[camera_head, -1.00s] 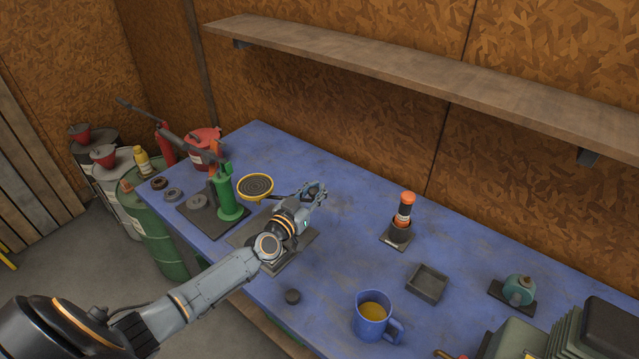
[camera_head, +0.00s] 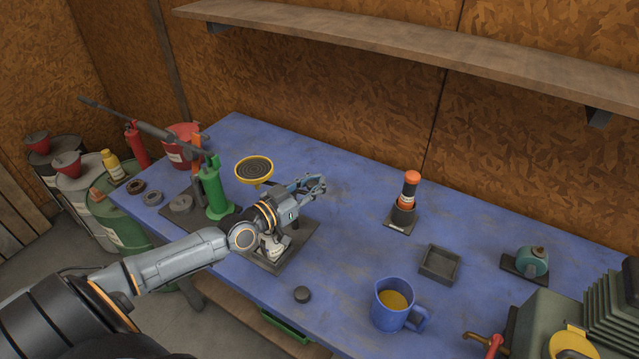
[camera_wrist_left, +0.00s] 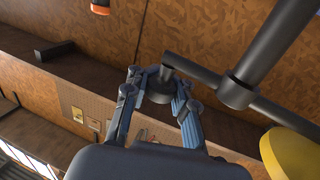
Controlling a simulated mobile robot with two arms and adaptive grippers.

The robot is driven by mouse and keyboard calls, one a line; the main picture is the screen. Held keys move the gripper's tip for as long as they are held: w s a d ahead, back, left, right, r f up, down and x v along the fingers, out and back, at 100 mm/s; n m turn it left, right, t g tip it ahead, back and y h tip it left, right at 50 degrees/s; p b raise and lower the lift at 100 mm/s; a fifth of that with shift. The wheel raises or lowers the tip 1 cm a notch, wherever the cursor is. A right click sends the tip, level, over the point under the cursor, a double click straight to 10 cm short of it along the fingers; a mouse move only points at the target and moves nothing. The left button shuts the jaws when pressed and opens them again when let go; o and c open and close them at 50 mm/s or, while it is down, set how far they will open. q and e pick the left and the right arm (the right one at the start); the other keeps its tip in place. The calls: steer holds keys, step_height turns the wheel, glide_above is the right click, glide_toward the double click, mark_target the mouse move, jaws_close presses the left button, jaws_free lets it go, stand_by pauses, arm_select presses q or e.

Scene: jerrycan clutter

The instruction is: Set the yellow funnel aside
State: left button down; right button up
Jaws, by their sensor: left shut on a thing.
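The yellow funnel (camera_head: 254,170) has a dark meshed top and stands above the left part of the blue table, behind my left wrist. Part of its yellow side shows at the lower right of the left wrist view (camera_wrist_left: 290,153). In the left wrist view my left gripper (camera_wrist_left: 160,85) is shut on a dark knob at the end of a bar (camera_wrist_left: 195,68). This bar crosses a thick dark post (camera_wrist_left: 272,42) beside the funnel. My right gripper is out of view.
A green hand pump (camera_head: 215,192) stands left of the funnel. An orange-topped bottle (camera_head: 409,187), a small dark tray (camera_head: 439,263) and a blue mug (camera_head: 390,312) are to the right. A wooden shelf (camera_head: 400,48) overhangs the back.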

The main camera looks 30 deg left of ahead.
arm_select(q)
steer(key=c, duration=1.5)
jaws_free()
steer(key=shift+a+r, duration=0.15)
steer(key=shift+a, duration=0.2)
steer(key=o, duration=0.4)
steer(key=shift+a, duration=0.1)
steer(key=shift+s+a, duration=0.15)
steer(key=shift+d, duration=0.3)
steer(key=shift+s, duration=0.35)
steer(key=v, duration=1.1)
steer(key=shift+s+a, duration=0.15)
